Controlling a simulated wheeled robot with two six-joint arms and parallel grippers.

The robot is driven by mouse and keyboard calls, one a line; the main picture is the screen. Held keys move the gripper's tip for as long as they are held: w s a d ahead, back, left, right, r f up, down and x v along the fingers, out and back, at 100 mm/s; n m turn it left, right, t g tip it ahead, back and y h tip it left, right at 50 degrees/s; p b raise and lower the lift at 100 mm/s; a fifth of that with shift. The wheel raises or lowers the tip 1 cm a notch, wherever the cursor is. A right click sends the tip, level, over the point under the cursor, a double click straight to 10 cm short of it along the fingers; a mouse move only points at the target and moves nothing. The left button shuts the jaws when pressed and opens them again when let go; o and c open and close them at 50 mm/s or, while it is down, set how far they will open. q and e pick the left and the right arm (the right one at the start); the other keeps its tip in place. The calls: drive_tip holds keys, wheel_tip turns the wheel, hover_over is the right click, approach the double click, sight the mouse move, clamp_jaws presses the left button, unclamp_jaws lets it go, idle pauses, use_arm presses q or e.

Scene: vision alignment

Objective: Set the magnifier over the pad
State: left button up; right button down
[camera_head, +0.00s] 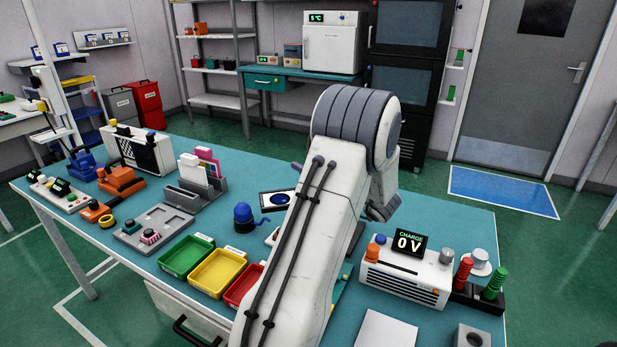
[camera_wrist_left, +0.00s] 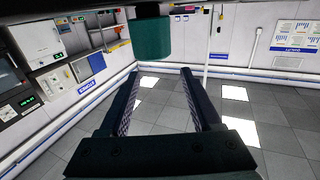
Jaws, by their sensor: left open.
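A dark-framed white plate with a blue disc (camera_head: 281,201) lies on the teal table left of my arm; it may be the pad, but I cannot be sure. I cannot tell which thing is the magnifier; part of the table is hidden behind my arm. My left gripper (camera_head: 382,207) is above the table, partly hidden by its own arm. In the left wrist view its two fingers (camera_wrist_left: 158,78) are apart with nothing between them, and floor tiles show beyond. My right gripper is not in view.
Left of my arm stand a blue domed thing (camera_head: 244,217) and green (camera_head: 187,255), yellow (camera_head: 218,273) and red (camera_head: 244,287) trays. A white charge box (camera_head: 406,275) stands to the right. In the wrist view a teal block (camera_wrist_left: 152,39) hangs near the fingertips.

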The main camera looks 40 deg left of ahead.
use_arm(q)
drive_tip(key=w+d+r, duration=0.1)
drive_tip(key=d+r, duration=0.5)
drive_tip(key=d, duration=0.5)
drive_tip(key=shift+d+r, duration=0.15)
drive_tip(key=shift+r, duration=0.05)
